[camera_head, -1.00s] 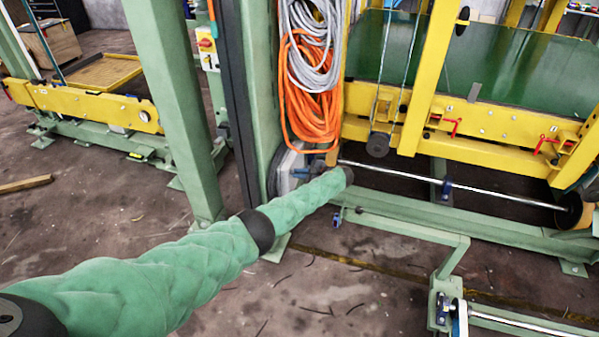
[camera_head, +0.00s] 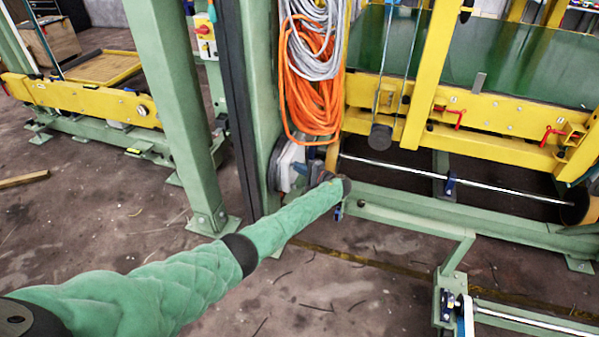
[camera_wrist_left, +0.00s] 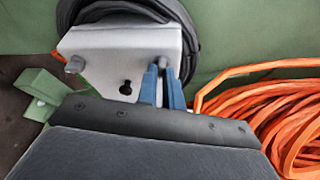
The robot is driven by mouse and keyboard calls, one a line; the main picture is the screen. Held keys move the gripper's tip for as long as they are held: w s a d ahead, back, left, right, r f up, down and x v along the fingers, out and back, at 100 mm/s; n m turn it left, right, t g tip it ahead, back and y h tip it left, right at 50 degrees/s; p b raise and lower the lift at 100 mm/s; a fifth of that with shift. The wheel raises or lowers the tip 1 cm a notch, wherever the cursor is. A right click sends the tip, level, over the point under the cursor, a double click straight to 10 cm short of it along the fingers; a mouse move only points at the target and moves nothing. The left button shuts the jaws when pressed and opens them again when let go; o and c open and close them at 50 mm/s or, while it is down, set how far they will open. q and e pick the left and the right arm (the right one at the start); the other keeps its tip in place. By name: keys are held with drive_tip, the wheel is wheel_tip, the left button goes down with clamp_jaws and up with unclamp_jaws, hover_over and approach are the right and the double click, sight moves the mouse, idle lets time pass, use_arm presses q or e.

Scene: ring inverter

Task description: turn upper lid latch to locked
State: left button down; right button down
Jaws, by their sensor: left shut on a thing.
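A pale metal plate (camera_wrist_left: 120,45) with a dark keyhole slot (camera_wrist_left: 125,88) and two round grey pegs stands in front of a coiled black cable. It also shows beside the green post in the head view (camera_head: 287,165). My left gripper (camera_wrist_left: 165,70) has its blue fingers close together on the right peg (camera_wrist_left: 162,61); the left peg (camera_wrist_left: 76,64) is free. In the head view the left gripper (camera_head: 303,169) reaches the plate, partly hidden by its dark wrist. I cannot tell which part is the upper lid latch. My right gripper is not in view.
Orange cable (camera_head: 311,95) hangs on the green post (camera_head: 258,60) just above and beside the plate. A yellow frame (camera_head: 500,120) with red handles (camera_head: 552,133) stands to the right, above a shiny rod (camera_head: 400,170). Open floor (camera_head: 100,220) lies left.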

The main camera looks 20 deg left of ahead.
use_arm(q)
drive_tip(key=shift+s+f+n+t+y+b, duration=0.15)
drive_tip(key=shift+n+y+b, duration=0.1)
drive_tip(key=shift+n+b, duration=0.6)
drive_tip(key=shift+w+f+n+t+y+b, duration=0.2)
drive_tip(key=shift+n+b, duration=0.35)
drive_tip(key=shift+b, duration=0.55)
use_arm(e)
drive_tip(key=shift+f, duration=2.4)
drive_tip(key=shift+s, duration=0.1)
use_arm(q)
drive_tip(key=c, duration=1.5)
unclamp_jaws()
drive_tip(key=shift+r, duration=0.15)
drive_tip(key=shift+c, duration=0.2)
drive_tip(key=shift+d, duration=0.1)
drive_tip(key=v, duration=0.7)
drive_tip(key=shift+s+d, duration=0.2)
drive_tip(key=shift+s, duration=0.1)
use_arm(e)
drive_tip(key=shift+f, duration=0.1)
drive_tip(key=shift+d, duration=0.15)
